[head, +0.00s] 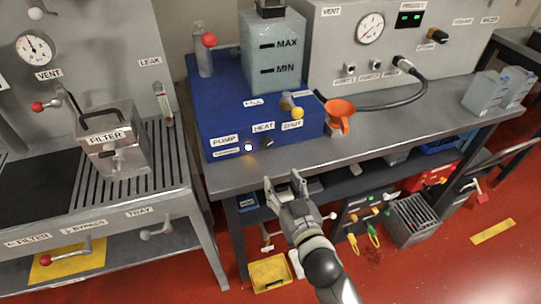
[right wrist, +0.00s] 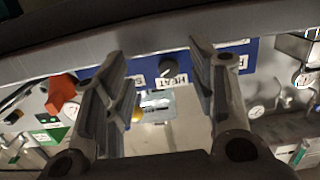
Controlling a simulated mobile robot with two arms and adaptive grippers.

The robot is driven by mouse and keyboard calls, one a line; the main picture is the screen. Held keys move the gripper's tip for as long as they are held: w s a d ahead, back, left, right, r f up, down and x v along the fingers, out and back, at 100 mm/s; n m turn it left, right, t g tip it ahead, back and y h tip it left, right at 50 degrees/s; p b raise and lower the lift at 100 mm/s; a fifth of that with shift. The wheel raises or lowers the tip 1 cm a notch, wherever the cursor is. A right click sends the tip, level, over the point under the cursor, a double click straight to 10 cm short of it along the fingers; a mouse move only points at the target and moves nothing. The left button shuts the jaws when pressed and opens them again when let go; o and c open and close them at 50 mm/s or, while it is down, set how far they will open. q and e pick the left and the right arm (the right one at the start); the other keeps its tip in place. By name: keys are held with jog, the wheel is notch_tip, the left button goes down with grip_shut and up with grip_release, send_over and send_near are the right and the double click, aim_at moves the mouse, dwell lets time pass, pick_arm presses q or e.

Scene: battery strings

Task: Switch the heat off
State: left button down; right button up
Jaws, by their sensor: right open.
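The blue unit (head: 222,110) stands on the grey bench, with PUMP, HEAT and SPOUT labels on its front. The black heat knob (head: 267,143) sits below the HEAT label (head: 263,127). A small white light glows by the PUMP label. In the right wrist view the heat knob (right wrist: 168,68) and HEAT label (right wrist: 171,82) appear between the fingers, upside down. My right gripper (head: 284,180) is open and empty, in front of and below the knob, apart from it. The knob's exact setting is too small to tell. My left gripper is not in view.
The bench's front edge (head: 350,158) runs close to my right gripper. A lower shelf, a yellow tray (head: 270,272) and a grey crate (head: 411,221) lie below.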

aim_at(267, 146)
jog(key=shift+t, duration=0.5)
jog(key=w+a+r, duration=0.1)
jog(key=w, duration=0.2)
jog(key=w+a+r, duration=0.1)
jog(key=w, duration=0.2)
jog(key=w+a+r, duration=0.1)
jog(key=w, duration=0.3)
jog(key=shift+a+r+p, duration=0.3)
jog(key=shift+a+r, duration=0.05)
jog(key=shift+r, duration=0.05)
jog(key=shift+s, duration=0.1)
jog(key=c, duration=1)
